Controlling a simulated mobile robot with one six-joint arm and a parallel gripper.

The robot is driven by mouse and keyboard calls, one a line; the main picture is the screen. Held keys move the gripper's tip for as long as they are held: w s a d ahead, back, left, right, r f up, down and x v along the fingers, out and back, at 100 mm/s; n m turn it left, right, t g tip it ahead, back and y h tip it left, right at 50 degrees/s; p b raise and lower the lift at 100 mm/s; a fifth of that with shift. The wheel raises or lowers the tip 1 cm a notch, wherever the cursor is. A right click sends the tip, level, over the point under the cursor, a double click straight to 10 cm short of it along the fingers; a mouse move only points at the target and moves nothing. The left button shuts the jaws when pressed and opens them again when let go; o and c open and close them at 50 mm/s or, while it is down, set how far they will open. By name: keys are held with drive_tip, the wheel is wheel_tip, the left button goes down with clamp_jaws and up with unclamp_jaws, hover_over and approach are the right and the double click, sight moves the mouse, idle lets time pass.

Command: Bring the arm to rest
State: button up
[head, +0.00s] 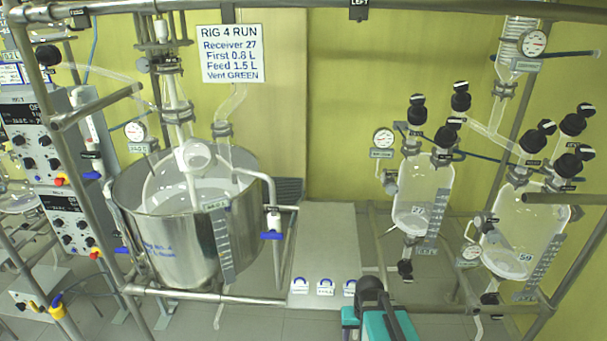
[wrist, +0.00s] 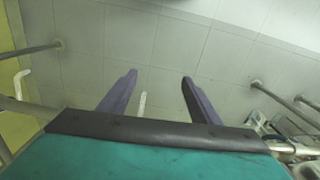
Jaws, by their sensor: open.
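My gripper (wrist: 158,80) shows in the wrist view with its two dark fingers spread apart and nothing between them. Behind the gap is the grey tiled floor. In the head view my arm's teal and black end shows at the bottom, right of centre; the fingertips cannot be made out there.
A steel vessel (head: 165,245) with glassware stands left in a pipe frame. Two glass receivers, 27 (head: 424,190) and 59 (head: 520,240), hang at the right. A sign (head: 230,54) hangs behind. Control boxes (head: 65,225) stand far left. Small labelled tags (head: 325,287) sit near my arm.

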drive_tip(key=s+f+g+b, duration=0.3)
drive_tip(key=s+f+b, duration=0.4)
drive_tip(key=s+f, duration=0.6)
drive_tip(key=s+f+g+b, duration=0.2)
drive_tip(key=s+f+b, duration=0.5)
drive_tip(key=s+f, duration=0.6)
wheel_tip(320, 180, down, 6)
drive_tip(key=shift+s+a+f+g, duration=0.15)
drive_tip(key=shift+g, duration=0.25)
